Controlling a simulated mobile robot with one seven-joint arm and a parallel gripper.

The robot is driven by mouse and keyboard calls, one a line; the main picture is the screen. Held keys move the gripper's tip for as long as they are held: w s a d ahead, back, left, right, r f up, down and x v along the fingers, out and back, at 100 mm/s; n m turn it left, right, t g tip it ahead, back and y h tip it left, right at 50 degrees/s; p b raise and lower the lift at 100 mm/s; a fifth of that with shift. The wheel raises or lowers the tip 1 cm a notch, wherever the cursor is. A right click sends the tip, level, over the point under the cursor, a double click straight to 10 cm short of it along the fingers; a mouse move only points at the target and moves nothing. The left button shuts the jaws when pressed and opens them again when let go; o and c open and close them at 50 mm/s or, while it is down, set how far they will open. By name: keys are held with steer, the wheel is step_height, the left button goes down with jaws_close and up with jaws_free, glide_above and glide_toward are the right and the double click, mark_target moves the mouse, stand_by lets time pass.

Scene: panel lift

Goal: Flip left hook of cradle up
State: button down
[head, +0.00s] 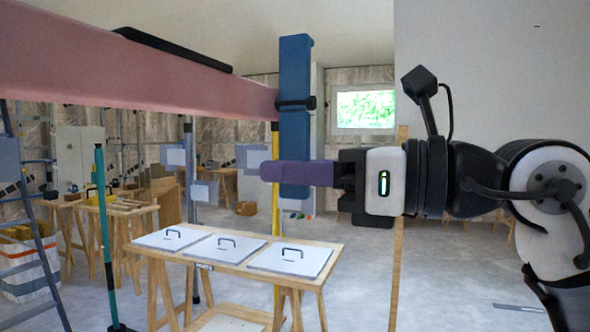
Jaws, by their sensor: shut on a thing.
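The cradle shows as a large pink beam (140,72) crossing the upper left, with a blue upright (295,80) at its right end. A purple bar, which looks like the hook (298,173), lies about level across the lower part of the blue upright. My gripper (342,178) comes in from the right and is shut on the right end of the purple hook. The fingertips are dark and small, so their exact hold is hard to see. How the hook joins the upright is hidden.
A wooden trestle table (235,255) with white handled panels (290,258) stands below. A teal pole (105,230), a ladder (30,230) and a striped bag (25,262) are at the left. A thin wooden post (398,260) stands below my gripper. Open floor shows at the right.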

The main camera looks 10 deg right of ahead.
steer(key=c, duration=1.4)
jaws_free()
steer(key=shift+c, duration=0.2)
steer(key=shift+d, duration=0.1)
steer(key=v, duration=1.3)
steer(key=shift+s+d+b, duration=0.25)
steer(key=shift+b, duration=0.15)
